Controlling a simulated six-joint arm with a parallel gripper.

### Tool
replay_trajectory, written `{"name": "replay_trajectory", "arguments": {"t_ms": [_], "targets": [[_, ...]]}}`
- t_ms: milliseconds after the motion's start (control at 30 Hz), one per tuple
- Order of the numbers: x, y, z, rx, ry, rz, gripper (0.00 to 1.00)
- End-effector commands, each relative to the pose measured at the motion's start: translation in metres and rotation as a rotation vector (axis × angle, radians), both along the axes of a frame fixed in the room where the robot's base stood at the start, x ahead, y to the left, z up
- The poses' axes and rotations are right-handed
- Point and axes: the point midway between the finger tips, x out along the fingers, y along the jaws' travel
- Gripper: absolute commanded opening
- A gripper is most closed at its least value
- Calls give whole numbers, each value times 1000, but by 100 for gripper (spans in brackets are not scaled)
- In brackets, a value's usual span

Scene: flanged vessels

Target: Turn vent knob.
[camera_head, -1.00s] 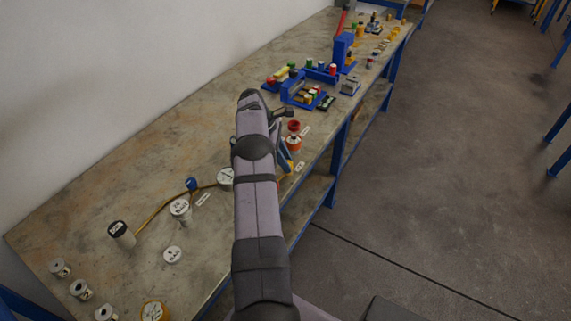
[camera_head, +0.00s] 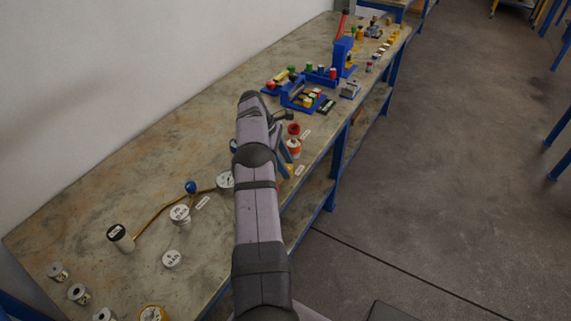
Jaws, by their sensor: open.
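My arm reaches up from the bottom centre over the bench. My gripper (camera_head: 284,150) shows only in part, at the right side of the arm near its wrist; its fingertips are hard to make out. Just right of it stands a small vessel with a red top (camera_head: 293,129) and an orange-and-white body (camera_head: 293,146). A blue round knob (camera_head: 190,186) sits on a brass-coloured pipe left of the arm, apart from my gripper. A bit of another blue part (camera_head: 233,146) shows at the arm's left edge. I cannot tell which one is the vent knob.
White-capped vessels (camera_head: 180,214) and a black-topped cylinder (camera_head: 120,237) stand at the lower left. Several small metal parts (camera_head: 77,292) line the near end. Blue fixtures (camera_head: 300,93) and a red-handled press (camera_head: 343,50) stand farther back. The bench's left middle (camera_head: 150,160) is clear.

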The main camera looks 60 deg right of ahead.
Motion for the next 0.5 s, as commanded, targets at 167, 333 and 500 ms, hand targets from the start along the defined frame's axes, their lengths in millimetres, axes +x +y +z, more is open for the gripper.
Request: {"name": "replay_trajectory", "arguments": {"t_ms": [167, 333, 500], "targets": [[6, 1, 12, -3, -2, 2, 46], [13, 4, 31, -3, -2, 1, 46], [18, 7, 53, -1, -1, 2, 46]]}}
